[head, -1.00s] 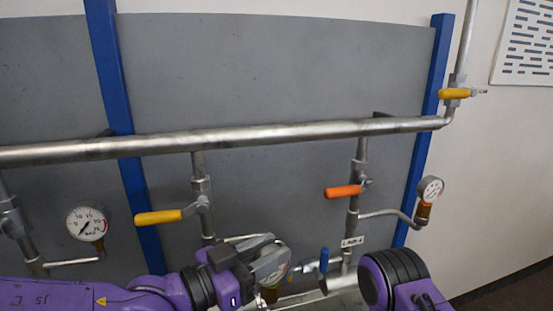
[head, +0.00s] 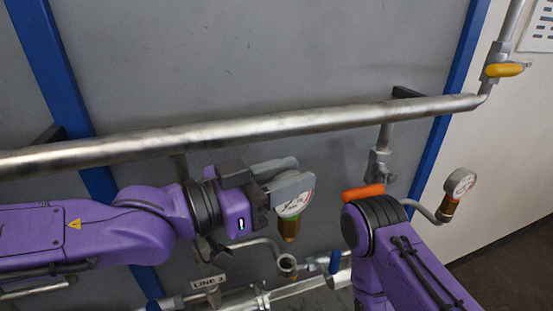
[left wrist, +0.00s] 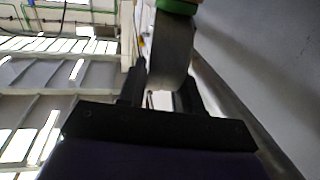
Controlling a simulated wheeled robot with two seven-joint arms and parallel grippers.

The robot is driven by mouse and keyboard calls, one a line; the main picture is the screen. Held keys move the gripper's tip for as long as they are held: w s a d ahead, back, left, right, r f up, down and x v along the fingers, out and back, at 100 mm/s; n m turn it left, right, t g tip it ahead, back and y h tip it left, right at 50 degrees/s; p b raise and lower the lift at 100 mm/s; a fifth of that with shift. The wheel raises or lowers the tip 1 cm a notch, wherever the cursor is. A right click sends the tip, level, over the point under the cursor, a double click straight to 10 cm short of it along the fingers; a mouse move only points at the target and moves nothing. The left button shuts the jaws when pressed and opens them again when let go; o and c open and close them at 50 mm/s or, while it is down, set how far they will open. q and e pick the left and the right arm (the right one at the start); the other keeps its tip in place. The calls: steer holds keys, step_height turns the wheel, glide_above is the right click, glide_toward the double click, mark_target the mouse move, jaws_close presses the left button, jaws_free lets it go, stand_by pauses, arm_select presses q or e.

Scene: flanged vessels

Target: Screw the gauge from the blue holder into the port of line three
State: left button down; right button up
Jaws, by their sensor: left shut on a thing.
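My left gripper (head: 288,182) is shut on a round gauge (head: 296,204) with a white dial and a brass stem pointing down. In the left wrist view the gauge's grey case (left wrist: 170,50) sits between the fingers, with a green part at the top edge. In the head view the stem hangs above the upturned open end of a bent pipe, the port (head: 287,262), with a visible gap between them. A label reading LINE (head: 208,283) is below left; its number is hard to read. My right arm shows, but its gripper is not visible. I cannot make out the blue holder.
A thick steel pipe (head: 250,127) runs across above the gripper. An orange valve handle (head: 363,193) is beside my right arm. Another gauge (head: 460,183) is mounted at the right. A small blue handle (head: 335,262) stands right of the port.

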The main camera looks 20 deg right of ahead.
mark_target(285, 216)
arm_select(q)
steer(key=shift+s+r, duration=0.1)
steer(key=shift+s, duration=0.05)
steer(key=shift+s+r, duration=0.1)
steer(key=shift+s, duration=0.15)
steer(key=shift+w+a+p, duration=0.15)
steer(key=shift+a+p, duration=0.1)
steer(key=shift+p, duration=0.3)
step_height(285, 216, down, 5)
steer(key=b, duration=0.3)
steer(key=shift+d+r+b, duration=0.1)
steer(key=shift+r+b, duration=0.1)
steer(key=shift+b, duration=0.2)
steer(key=shift+f, duration=0.4)
arm_select(e)
steer(key=f, duration=0.3)
steer(key=shift+s, duration=0.2)
arm_select(q)
steer(key=shift+r, duration=0.1)
arm_select(e)
steer(key=shift+r, duration=0.4)
arm_select(q)
steer(key=shift+f, duration=0.2)
arm_select(e)
steer(key=shift+f, duration=0.15)
arm_select(q)
steer(key=shift+f+b, duration=0.6)
steer(key=shift+f, duration=0.3)
arm_select(e)
steer(key=shift+f, duration=0.65)
